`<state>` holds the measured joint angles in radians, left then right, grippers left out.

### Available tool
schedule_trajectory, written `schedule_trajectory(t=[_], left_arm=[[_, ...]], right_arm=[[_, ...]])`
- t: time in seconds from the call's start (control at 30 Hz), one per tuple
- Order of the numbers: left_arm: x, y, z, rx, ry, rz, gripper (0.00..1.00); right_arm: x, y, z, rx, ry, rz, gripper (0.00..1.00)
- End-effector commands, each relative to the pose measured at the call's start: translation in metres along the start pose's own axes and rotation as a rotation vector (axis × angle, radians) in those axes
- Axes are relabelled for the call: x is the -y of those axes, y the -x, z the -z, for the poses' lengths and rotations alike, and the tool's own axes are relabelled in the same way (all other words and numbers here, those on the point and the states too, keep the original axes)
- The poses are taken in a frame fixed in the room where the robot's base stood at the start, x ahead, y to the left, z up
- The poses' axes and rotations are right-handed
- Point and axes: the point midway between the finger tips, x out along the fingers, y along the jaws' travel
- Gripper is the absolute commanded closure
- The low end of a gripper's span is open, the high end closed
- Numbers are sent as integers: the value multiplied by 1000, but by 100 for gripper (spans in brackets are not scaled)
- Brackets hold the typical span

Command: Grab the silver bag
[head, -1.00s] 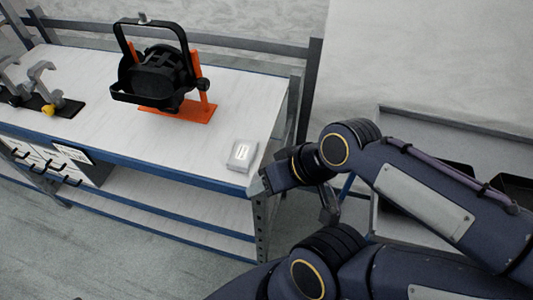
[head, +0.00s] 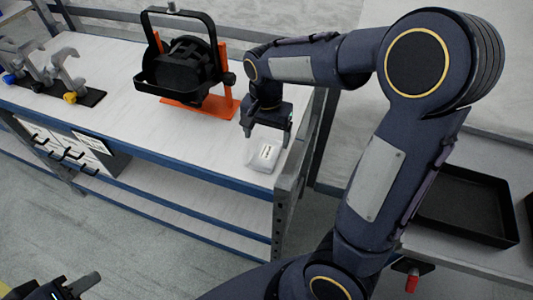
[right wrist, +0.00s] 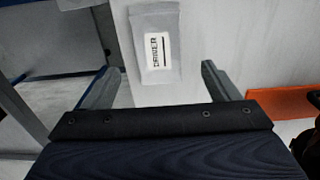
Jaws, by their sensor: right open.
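The silver bag (head: 264,153) is a small pale grey packet with a white label. It lies flat on the white bench top near the right front corner. It also shows in the right wrist view (right wrist: 155,77), upper middle, with its label facing up. My right gripper (head: 268,136) is open and directly above the bag, fingers pointing down. In the right wrist view the two fingertips (right wrist: 156,70) stand on either side of the bag, apart from it. My left gripper (head: 75,290) shows only partly at the bottom left corner, low and far from the bench; its jaw state is unclear.
Several clamps (head: 68,75) sit on a black base at the far left. A black tray (head: 468,203) lies on another surface at right.

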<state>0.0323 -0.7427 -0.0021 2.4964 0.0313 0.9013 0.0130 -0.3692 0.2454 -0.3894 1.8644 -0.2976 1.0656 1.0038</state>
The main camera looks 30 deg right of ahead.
Motion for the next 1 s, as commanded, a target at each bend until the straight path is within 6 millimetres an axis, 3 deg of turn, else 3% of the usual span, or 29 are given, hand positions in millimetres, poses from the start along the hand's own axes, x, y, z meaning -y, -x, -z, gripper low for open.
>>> schedule_trajectory(t=[0.3,0.63,1.0], left_arm=[[0,-1,-1,0,0,0,64],[1,-1,-1,0,0,0,64],[1,-1,-1,0,0,0,64]], right_arm=[[-3,-45,-6,3,2,-2,18],[-2,-51,-6,1,2,1,19],[-2,-50,-6,1,2,2,68]])
